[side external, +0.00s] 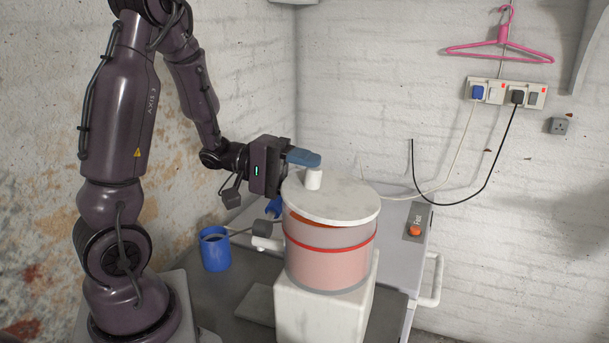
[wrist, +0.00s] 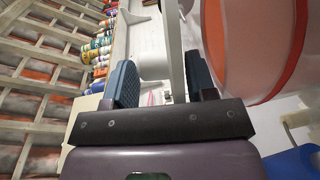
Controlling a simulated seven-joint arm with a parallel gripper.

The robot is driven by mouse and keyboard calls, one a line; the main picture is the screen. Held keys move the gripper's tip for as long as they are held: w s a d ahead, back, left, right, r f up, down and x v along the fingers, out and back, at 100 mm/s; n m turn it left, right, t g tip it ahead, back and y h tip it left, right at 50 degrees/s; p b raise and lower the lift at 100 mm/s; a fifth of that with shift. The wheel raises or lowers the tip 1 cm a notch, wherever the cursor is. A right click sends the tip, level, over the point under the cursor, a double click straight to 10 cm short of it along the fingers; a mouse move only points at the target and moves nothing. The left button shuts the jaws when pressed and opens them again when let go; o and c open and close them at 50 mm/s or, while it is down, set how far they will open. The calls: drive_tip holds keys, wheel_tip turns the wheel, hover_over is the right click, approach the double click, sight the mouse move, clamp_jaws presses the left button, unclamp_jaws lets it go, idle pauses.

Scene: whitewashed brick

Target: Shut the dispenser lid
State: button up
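The dispenser (side external: 330,260) is a clear round container with pinkish contents and a red band, on a white block. Its pale round lid (side external: 345,203) with a white knob (side external: 313,180) lies over the top, tilted, with a gap showing under its edge. My gripper (side external: 303,159) is at the lid's far left edge; one blue finger shows near the knob, the other is hidden. In the wrist view my gripper (wrist: 160,80) is open, its fingers apart with the lid (wrist: 173,50) edge-on between them. The dispenser body (wrist: 240,45) is at right. Contact with the lid cannot be told.
A blue mug (side external: 214,249) stands left of the block (side external: 292,315). A pale machine (side external: 405,262) with an orange button (side external: 414,231) is behind at right. A socket strip (side external: 506,93) with cables and a pink hanger (side external: 503,42) are on the brick wall.

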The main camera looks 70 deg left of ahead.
drive_tip(key=v, duration=1.3)
drive_tip(key=shift+c, duration=1.3)
drive_tip(key=shift+w+d+r+m+g+h, duration=0.1)
drive_tip(key=shift+w+d+m+g+h, duration=0.15)
drive_tip(key=shift+m+g, duration=0.25)
drive_tip(key=c, duration=0.3)
drive_tip(key=d+m+g, duration=0.1)
drive_tip(key=m+g, duration=0.1)
drive_tip(key=w+d+r+m+g+h, duration=0.1)
drive_tip(key=m+g, duration=0.1)
drive_tip(key=g, duration=0.1)
drive_tip(key=w+d+m+g, duration=0.1)
drive_tip(key=g, duration=0.1)
drive_tip(key=shift+w+r+m+g+h, duration=0.2)
drive_tip(key=shift+r+m+g+h, duration=0.1)
drive_tip(key=shift+m+h, duration=0.1)
clamp_jaws()
wheel_tip(320, 180, up, 15)
drive_tip(key=m+g+y, duration=0.5)
drive_tip(key=m+y, duration=0.6)
drive_tip(key=y, duration=0.3)
hover_over(328, 190)
drive_tip(key=shift+y, duration=0.25)
drive_tip(key=f, duration=0.4)
drive_tip(key=s+a+f, duration=0.1)
drive_tip(key=f, duration=0.9)
drive_tip(key=shift+s+a, duration=0.2)
drive_tip(key=shift+s, duration=0.05)
